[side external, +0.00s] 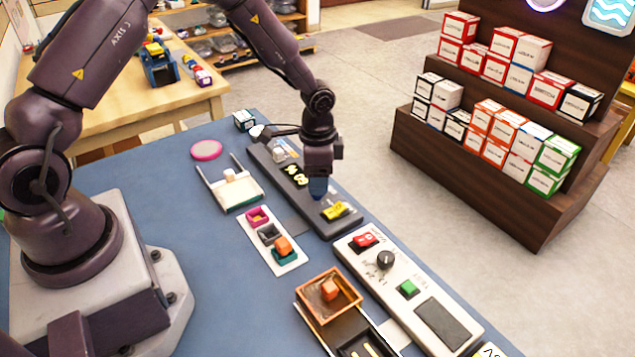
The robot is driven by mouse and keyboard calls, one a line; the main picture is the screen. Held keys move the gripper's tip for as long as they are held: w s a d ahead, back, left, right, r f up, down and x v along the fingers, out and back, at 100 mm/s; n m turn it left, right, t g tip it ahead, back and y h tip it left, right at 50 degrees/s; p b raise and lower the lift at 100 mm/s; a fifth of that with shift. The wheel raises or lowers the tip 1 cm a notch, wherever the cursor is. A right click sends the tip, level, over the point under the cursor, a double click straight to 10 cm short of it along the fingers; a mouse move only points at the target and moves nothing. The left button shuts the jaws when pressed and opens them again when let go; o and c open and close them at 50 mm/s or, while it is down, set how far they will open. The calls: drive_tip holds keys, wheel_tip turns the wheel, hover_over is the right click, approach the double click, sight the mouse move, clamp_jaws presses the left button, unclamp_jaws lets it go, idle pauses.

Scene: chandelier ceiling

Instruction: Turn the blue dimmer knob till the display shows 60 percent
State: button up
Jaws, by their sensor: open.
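A long dark panel (325,227) lies on the blue table and carries several controls. My gripper (318,178) points straight down over its middle. A blue piece that looks like the dimmer knob (318,188) shows right at the fingertips. The gripper hides much of it, and I cannot tell whether the fingers touch it. Left of the gripper on the panel are black pieces with yellow-green marks (296,175), perhaps the display; no percentage is readable. A yellow part (336,210) with dark marks sits on the panel's near end.
A white panel (440,341) with a red switch (364,240), black knob (385,259) and green button (408,289) lies nearer. A tray with coloured cups (287,262), a white slider frame (240,191) and an orange box (318,306) lie left of the panels.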

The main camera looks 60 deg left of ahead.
wheel_tip(320, 180, up, 10)
drive_tip(key=shift+r, duration=0.2)
